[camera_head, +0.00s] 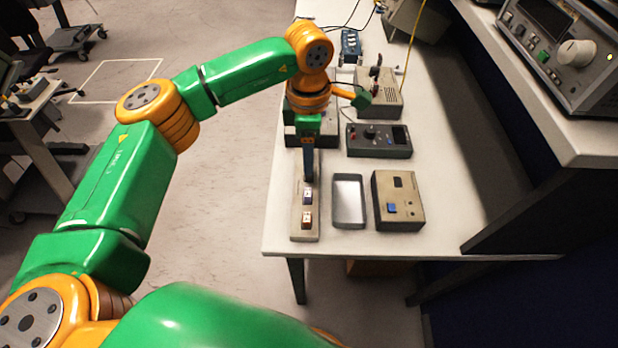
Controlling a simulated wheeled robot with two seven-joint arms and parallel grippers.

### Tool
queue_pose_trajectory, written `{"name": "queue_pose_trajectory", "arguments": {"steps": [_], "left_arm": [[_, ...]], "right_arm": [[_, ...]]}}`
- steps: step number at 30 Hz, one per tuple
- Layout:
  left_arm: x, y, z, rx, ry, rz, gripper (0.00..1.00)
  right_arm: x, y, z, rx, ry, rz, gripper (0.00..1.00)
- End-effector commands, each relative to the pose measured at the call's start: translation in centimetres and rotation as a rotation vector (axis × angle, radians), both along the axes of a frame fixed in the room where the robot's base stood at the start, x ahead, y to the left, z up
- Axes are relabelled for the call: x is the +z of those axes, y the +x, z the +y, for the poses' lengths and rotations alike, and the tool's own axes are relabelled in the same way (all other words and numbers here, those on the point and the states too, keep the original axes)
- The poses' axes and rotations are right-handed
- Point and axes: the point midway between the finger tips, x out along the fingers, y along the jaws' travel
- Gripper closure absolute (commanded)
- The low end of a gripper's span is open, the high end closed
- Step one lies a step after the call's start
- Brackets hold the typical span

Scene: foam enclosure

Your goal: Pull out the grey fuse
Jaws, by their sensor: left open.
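A narrow beige fuse block (305,237) lies along the left front part of the white table. Two small fuses show on it, one with an orange-brown body (306,220) near the front end and one pale with a dark mark (307,195) behind it. My left gripper (309,178) points down over the back part of the block, and its fingers look narrow and dark from here. It is open. No grey fuse can be made out; the gripper covers the back of the block. My right gripper is out of view.
An empty grey metal tray (348,222) lies right of the block, then a beige box with a blue button (410,218). A dark meter (379,153) and other devices stand behind. A shelf with an instrument (565,60) bounds the right. The front table strip is clear.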

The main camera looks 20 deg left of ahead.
Motion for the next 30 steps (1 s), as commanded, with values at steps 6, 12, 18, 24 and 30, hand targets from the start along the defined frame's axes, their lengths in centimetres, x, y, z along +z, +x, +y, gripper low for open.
{"name": "queue_pose_trajectory", "arguments": {"steps": [6,12,18,24,30], "left_arm": [[-4.1,0.0,0.0,0.000,0.000,0.002,0.40],[-5.4,0.0,0.0,0.000,0.000,0.000,0.40],[-5.3,0.0,0.0,0.000,0.000,0.000,0.40],[-5.2,0.0,0.0,0.000,0.000,0.001,0.40],[-5.3,0.0,0.0,0.000,0.000,0.001,0.40]], "right_arm": [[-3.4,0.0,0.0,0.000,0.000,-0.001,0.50],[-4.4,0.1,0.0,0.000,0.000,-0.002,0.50],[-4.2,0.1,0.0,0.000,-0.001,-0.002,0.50],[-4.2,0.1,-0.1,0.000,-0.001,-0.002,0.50],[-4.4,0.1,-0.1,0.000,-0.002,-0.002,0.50]]}}
